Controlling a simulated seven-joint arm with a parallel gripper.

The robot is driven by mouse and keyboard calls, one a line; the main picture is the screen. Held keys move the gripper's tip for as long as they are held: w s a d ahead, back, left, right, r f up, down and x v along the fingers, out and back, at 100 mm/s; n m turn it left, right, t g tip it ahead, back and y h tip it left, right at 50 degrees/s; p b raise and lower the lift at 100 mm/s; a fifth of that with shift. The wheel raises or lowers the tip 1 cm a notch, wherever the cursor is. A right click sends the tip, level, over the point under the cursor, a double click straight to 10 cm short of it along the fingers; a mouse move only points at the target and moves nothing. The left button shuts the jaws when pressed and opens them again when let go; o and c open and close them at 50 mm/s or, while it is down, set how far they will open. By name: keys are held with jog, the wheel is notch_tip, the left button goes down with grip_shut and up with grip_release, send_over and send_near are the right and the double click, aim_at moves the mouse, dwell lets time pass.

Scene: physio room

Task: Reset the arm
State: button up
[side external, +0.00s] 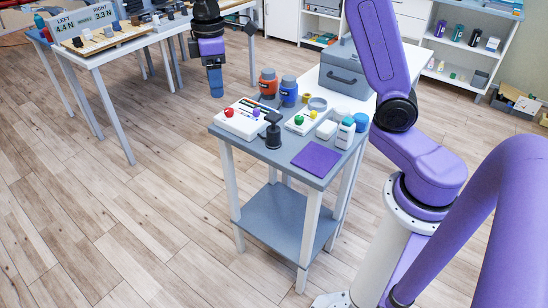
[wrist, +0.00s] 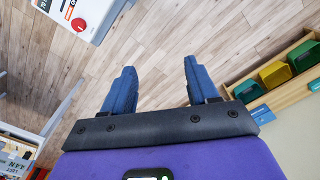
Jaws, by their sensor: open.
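My gripper (side external: 216,88) hangs in the air in the side external view, left of the small grey table (side external: 279,174) and above the floor. In the wrist view my gripper (wrist: 157,92) shows two blue fingers set wide apart with only wooden floor between them. It is open and holds nothing. My purple arm rises at the right of the side external view and bends over behind the small table.
A white table (side external: 115,53) with a force display (side external: 84,21) stands left. Open floor (side external: 130,220) lies front left.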

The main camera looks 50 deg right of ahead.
jog(key=s+a+n, duration=0.1)
jog(key=s+a, duration=0.2)
jog(key=s, duration=1.3)
jog(key=s+d+f, duration=0.2)
jog(key=s, duration=0.6)
jog(key=s+d+f+n, duration=0.1)
jog(key=s+d+f, duration=0.1)
jog(key=s, duration=0.7)
jog(key=shift+d+f, duration=0.35)
jog(key=shift+d, duration=0.25)
